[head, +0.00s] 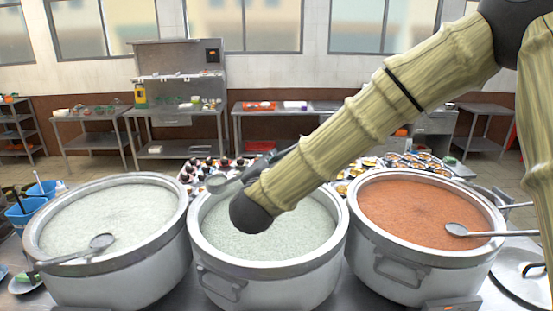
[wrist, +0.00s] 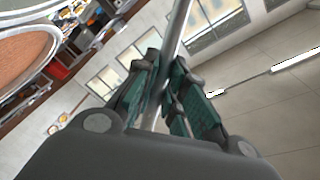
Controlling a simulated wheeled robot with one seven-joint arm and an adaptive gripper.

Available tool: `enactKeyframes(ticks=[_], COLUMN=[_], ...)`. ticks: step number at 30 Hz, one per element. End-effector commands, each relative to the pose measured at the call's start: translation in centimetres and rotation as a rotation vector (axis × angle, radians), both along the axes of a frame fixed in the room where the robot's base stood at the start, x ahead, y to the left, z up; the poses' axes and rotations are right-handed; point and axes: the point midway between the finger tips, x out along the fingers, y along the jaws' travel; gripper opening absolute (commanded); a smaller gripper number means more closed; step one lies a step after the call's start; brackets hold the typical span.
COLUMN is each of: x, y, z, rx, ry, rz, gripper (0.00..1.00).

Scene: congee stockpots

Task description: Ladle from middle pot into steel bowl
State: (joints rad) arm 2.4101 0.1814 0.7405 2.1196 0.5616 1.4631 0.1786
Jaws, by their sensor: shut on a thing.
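The middle pot (head: 270,272) is a big steel stockpot of pale green congee, partly covered by my arm. My gripper (wrist: 163,88), with green-padded fingers, is shut on a thin metal handle (wrist: 178,28) in the wrist view. In the head view a ladle head (head: 222,184) shows just left of my forearm, over the far left part of the middle pot; it appears to belong to the held handle. Whether it touches the congee or holds any is unclear. My gripper is mostly hidden behind my arm in the head view. I cannot make out the steel bowl.
The left pot (head: 52,272) holds whitish congee with a ladle (head: 100,242) across it. The right pot (head: 395,283) holds orange congee with another ladle (head: 458,230). Trays of small dishes (head: 410,162) lie behind the pots. A round metal lid (head: 518,268) lies at right.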

Motion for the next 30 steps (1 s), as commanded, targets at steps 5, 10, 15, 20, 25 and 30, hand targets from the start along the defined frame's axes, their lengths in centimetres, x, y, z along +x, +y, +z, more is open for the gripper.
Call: enactKeyframes(ticks=[5, 10, 15, 20, 25, 30], x=[-1.1, -2.1, -3.1, -4.0, -5.0, -6.0], y=[1.0, 2.1, 3.0, 4.0, 5.0, 6.0], z=[0.1, 0.1, 0.1, 0.1, 0.1, 0.1], rx=[0.002, 0.002, 0.002, 0.001, 0.001, 0.001], ry=[0.002, 0.002, 0.004, 0.005, 0.007, 0.009], rz=[0.067, 0.131, 0.194, 0.255, 0.319, 0.383], gripper=[0.00, 0.00, 0.00, 0.00, 0.00, 0.00])
